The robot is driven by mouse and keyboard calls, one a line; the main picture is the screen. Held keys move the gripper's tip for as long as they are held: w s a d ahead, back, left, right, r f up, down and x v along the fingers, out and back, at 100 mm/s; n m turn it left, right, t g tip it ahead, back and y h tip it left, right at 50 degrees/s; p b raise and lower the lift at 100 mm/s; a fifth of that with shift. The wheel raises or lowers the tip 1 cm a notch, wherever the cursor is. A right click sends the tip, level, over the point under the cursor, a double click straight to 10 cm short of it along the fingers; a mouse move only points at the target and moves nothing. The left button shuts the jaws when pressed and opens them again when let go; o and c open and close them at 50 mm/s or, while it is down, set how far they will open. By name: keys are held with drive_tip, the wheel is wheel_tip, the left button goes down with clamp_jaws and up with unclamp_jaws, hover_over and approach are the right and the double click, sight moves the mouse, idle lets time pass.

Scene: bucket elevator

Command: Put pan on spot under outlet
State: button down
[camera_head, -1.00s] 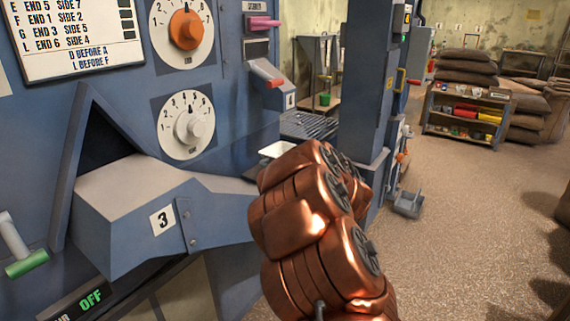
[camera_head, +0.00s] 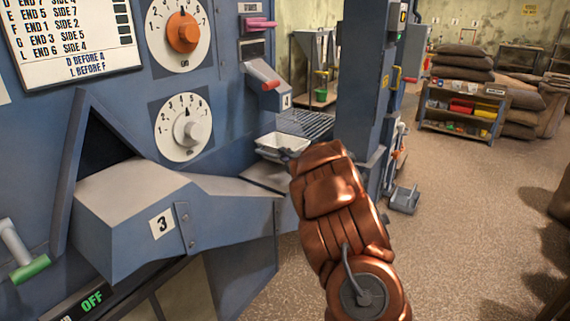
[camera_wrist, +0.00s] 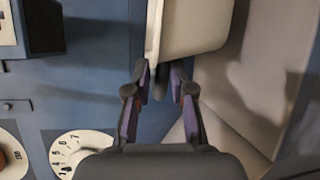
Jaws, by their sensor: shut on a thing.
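A white rectangular pan (camera_head: 283,145) is held beside the blue machine, above a grey-blue ledge (camera_head: 265,178). In the wrist view the pan (camera_wrist: 195,28) fills the top middle. My gripper (camera_wrist: 160,78) is shut on the pan's near edge; in the head view my copper-coloured arm mostly hides the gripper. A chute marked 4 (camera_head: 268,82), with a red-tipped handle, projects from the machine above and behind the pan. I cannot tell whether the pan touches the ledge, and no marked spot shows clearly.
A grey grate (camera_head: 305,124) lies behind the pan, with a blue post (camera_head: 364,90) to its right. The housing marked 3 (camera_head: 135,205) juts out at left. The floor (camera_head: 460,220) at right is mostly clear, with a shelf (camera_head: 458,112) and sacks beyond.

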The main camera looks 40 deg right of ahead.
drive_tip(key=shift+f+p, duration=0.35)
drive_tip(key=shift+f, duration=1.35)
drive_tip(key=c, duration=1)
unclamp_jaws()
drive_tip(key=b+v, duration=0.2)
drive_tip(key=v, duration=1)
drive_tip(key=shift+r, duration=0.1)
